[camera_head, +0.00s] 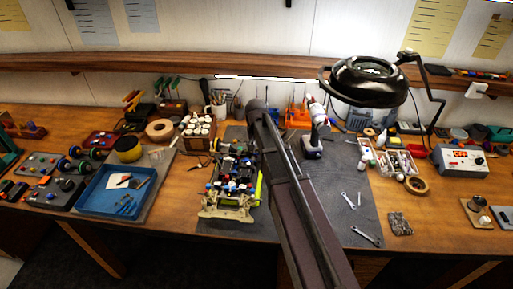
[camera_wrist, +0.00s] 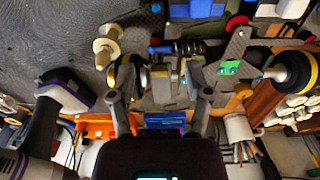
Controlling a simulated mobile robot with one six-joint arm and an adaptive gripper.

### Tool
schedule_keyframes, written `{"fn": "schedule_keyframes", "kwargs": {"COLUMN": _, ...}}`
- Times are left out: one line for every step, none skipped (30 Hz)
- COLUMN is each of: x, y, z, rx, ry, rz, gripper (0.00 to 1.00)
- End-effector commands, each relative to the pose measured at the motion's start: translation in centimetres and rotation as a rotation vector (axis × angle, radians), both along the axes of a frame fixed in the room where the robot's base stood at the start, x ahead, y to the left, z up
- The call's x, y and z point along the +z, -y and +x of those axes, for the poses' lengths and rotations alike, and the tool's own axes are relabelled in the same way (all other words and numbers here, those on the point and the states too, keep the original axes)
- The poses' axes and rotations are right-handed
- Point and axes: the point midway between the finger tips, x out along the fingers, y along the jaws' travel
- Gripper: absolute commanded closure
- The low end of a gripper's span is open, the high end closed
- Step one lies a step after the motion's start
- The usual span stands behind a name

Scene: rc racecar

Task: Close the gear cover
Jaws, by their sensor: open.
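The RC car (camera_head: 232,178) stands on the grey mat, left of my arm in the head view. In the wrist view its chassis parts (camera_wrist: 187,30) fill the top, with a blue-and-black shock, a white spool-shaped part (camera_wrist: 108,46) and a black-and-yellow wheel (camera_wrist: 295,70). My gripper (camera_wrist: 165,76) is open, its two grey fingers on either side of small metal drivetrain parts (camera_wrist: 163,88) of the car. I cannot tell whether they touch. I cannot single out the gear cover or its position. In the head view my arm hides the gripper.
A cordless drill (camera_head: 313,140) stands right of my arm, and also shows in the wrist view (camera_wrist: 65,90). Orange bins (camera_head: 297,117) stand behind. A blue tray (camera_head: 115,190) lies left, wrenches (camera_head: 347,201) right. A round lamp (camera_head: 368,80) overhangs the back. The mat's right front is mostly clear.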

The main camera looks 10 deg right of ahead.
Motion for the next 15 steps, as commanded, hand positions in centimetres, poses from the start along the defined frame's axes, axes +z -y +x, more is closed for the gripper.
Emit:
{"fn": "schedule_keyframes", "kwargs": {"x": 0.1, "y": 0.0, "z": 0.1, "rx": 0.000, "ry": -0.008, "rz": 0.003, "gripper": 0.36}}
{"fn": "schedule_keyframes", "kwargs": {"x": 0.2, "y": 0.0, "z": 0.1, "rx": 0.000, "ry": -0.012, "rz": 0.004, "gripper": 0.36}}
{"fn": "schedule_keyframes", "kwargs": {"x": 0.2, "y": 0.0, "z": 0.2, "rx": 0.000, "ry": -0.021, "rz": 0.007, "gripper": 0.36}}
{"fn": "schedule_keyframes", "kwargs": {"x": 0.3, "y": 0.0, "z": 0.3, "rx": 0.000, "ry": -0.028, "rz": 0.011, "gripper": 0.36}}
{"fn": "schedule_keyframes", "kwargs": {"x": 0.4, "y": 0.1, "z": 0.3, "rx": 0.000, "ry": -0.038, "rz": 0.013, "gripper": 0.36}}
{"fn": "schedule_keyframes", "kwargs": {"x": 0.5, "y": 0.1, "z": 0.4, "rx": 0.000, "ry": -0.051, "rz": 0.018, "gripper": 0.36}}
{"fn": "schedule_keyframes", "kwargs": {"x": 0.6, "y": 0.1, "z": 0.4, "rx": 0.000, "ry": -0.062, "rz": 0.022, "gripper": 0.36}}
{"fn": "schedule_keyframes", "kwargs": {"x": 0.8, "y": 0.1, "z": 0.3, "rx": 0.000, "ry": -0.069, "rz": 0.024, "gripper": 0.36}}
{"fn": "schedule_keyframes", "kwargs": {"x": 1.2, "y": 0.1, "z": 0.2, "rx": 0.000, "ry": -0.067, "rz": 0.023, "gripper": 0.36}}
{"fn": "schedule_keyframes", "kwargs": {"x": 1.5, "y": 0.1, "z": 0.2, "rx": 0.000, "ry": -0.066, "rz": 0.023, "gripper": 0.36}}
{"fn": "schedule_keyframes", "kwargs": {"x": 1.7, "y": 0.1, "z": 0.1, "rx": 0.000, "ry": -0.066, "rz": 0.023, "gripper": 0.36}}
{"fn": "schedule_keyframes", "kwargs": {"x": 2.0, "y": 0.1, "z": 0.1, "rx": 0.000, "ry": -0.066, "rz": 0.023, "gripper": 0.36}}
{"fn": "schedule_keyframes", "kwargs": {"x": 2.3, "y": 0.1, "z": 0.1, "rx": 0.000, "ry": -0.066, "rz": 0.023, "gripper": 0.36}}
{"fn": "schedule_keyframes", "kwargs": {"x": 2.5, "y": 0.1, "z": 0.1, "rx": 0.000, "ry": -0.065, "rz": 0.023, "gripper": 0.36}}
{"fn": "schedule_keyframes", "kwargs": {"x": 2.9, "y": 0.1, "z": 0.1, "rx": 0.000, "ry": -0.065, "rz": 0.023, "gripper": 0.36}}
